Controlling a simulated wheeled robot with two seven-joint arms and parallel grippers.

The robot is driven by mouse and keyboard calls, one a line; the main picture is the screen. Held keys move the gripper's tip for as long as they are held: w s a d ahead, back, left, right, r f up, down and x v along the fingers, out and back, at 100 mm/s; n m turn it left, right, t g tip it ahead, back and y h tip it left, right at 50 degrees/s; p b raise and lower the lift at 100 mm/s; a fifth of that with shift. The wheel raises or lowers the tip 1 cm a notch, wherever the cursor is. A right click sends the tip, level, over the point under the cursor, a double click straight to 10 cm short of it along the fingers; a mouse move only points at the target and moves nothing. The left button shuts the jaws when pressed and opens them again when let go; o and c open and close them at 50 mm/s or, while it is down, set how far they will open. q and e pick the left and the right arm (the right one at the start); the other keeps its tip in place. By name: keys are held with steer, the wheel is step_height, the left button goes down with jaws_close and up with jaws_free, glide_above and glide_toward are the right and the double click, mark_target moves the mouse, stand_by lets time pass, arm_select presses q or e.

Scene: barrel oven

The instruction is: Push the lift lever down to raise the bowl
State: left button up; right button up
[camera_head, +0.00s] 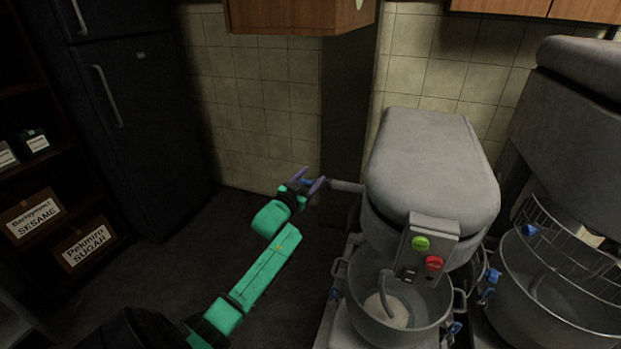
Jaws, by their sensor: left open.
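The lift lever (346,187) is a grey bar that sticks out to the left from the side of the grey mixer (432,160). My left gripper (308,182) is open, with its fingertips close to the lever's left end. I cannot tell whether a finger touches the lever. The metal bowl (440,318) sits low under the mixer head, with a hook and a pale lump of dough (386,311) inside. My right gripper is not in view.
A control box with a green button (421,243) and a red button (433,263) is on the mixer's front. A second mixer (575,100) with a wire guard stands at the right. A dark fridge (125,110) and a shelf with labelled boxes (33,213) are at the left. The floor between is clear.

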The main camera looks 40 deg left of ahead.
arm_select(q)
jaws_close()
stand_by(1.4)
